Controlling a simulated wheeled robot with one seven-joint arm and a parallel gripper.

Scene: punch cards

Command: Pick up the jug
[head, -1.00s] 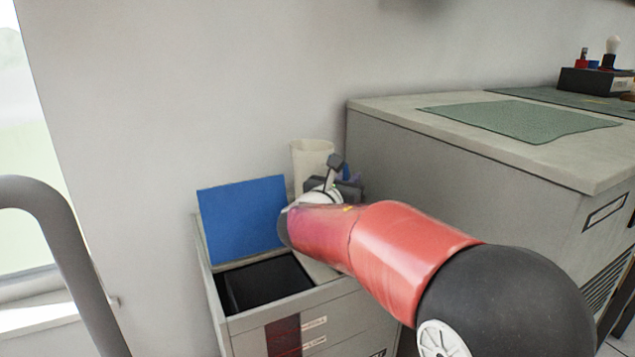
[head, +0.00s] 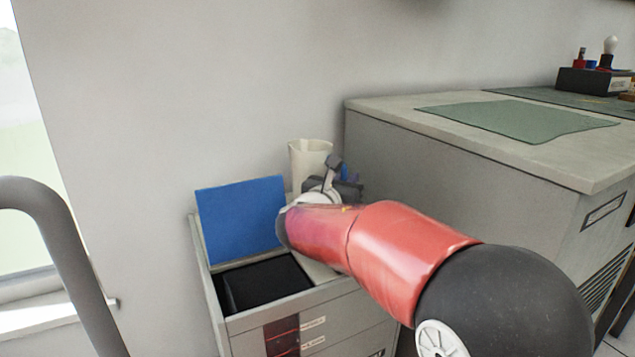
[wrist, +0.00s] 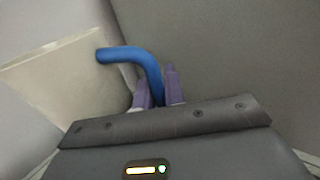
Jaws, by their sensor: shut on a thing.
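The jug (head: 310,160) is a cream-white vessel standing at the back of the low grey cabinet, near the wall. In the wrist view its pale body (wrist: 60,85) is at the left, and its blue handle (wrist: 130,55) bends down between my fingertips. My gripper (wrist: 157,95) is shut on the blue handle with its purple-grey fingers on either side. In the head view my wrist and red arm hide the jug's lower part and most of the gripper (head: 347,178), so I cannot tell whether the jug's base touches the cabinet top.
The low grey cabinet (head: 270,322) has an open dark compartment with a raised blue lid (head: 242,220) left of my arm. A taller grey cabinet (head: 450,165) stands close on the right, with a green mat (head: 515,120) on top. The wall is close behind.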

